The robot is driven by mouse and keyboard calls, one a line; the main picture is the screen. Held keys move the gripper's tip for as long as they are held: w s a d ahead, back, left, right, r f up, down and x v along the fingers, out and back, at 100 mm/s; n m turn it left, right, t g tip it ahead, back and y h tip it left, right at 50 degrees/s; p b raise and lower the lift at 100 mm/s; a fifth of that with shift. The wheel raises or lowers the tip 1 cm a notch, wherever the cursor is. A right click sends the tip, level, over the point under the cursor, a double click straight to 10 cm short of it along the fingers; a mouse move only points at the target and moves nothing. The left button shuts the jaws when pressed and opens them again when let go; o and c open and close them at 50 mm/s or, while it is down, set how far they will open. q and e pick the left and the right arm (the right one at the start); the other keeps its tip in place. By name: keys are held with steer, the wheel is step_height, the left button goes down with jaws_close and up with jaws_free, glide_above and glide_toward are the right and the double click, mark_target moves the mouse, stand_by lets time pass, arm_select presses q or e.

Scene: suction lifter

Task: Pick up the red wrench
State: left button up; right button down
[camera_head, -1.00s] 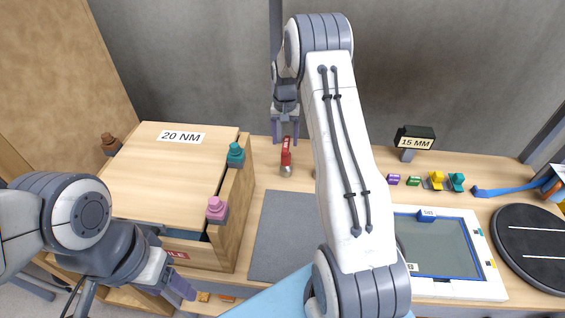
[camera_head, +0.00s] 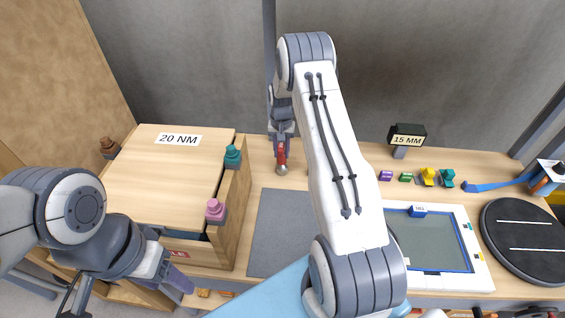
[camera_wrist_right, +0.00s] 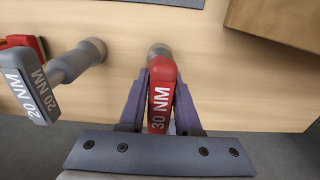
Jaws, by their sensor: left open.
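The red wrench (camera_head: 282,154) stands on the table near the back, just right of the wooden box. In the right wrist view, the red wrench (camera_wrist_right: 161,95) shows a "30 NM" label. My right gripper (camera_head: 282,147) reaches down over it, and in the right wrist view the purple fingers of my right gripper (camera_wrist_right: 163,85) lie on either side of its handle, very close. Whether they press on it cannot be told. My left gripper (camera_head: 176,272) is open and empty at the front of the wooden box, low at left.
A grey tool labelled "20 NM" (camera_wrist_right: 45,82) stands beside the red wrench. The wooden box (camera_head: 172,190) carries teal (camera_head: 232,156) and pink (camera_head: 215,211) knobs. A grey mat (camera_head: 273,235) lies in front. A "15 MM" display (camera_head: 407,138) and a black disc (camera_head: 525,242) are at right.

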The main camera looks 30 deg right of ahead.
steer(key=shift+r, duration=0.1)
steer(key=shift+r, duration=0.3)
step_height(320, 180, up, 9)
steer(key=b, duration=0.3)
steer(key=shift+f, duration=0.2)
steer(key=shift+r, duration=0.35)
steer(key=c, duration=1.5)
jaws_free()
jaws_close()
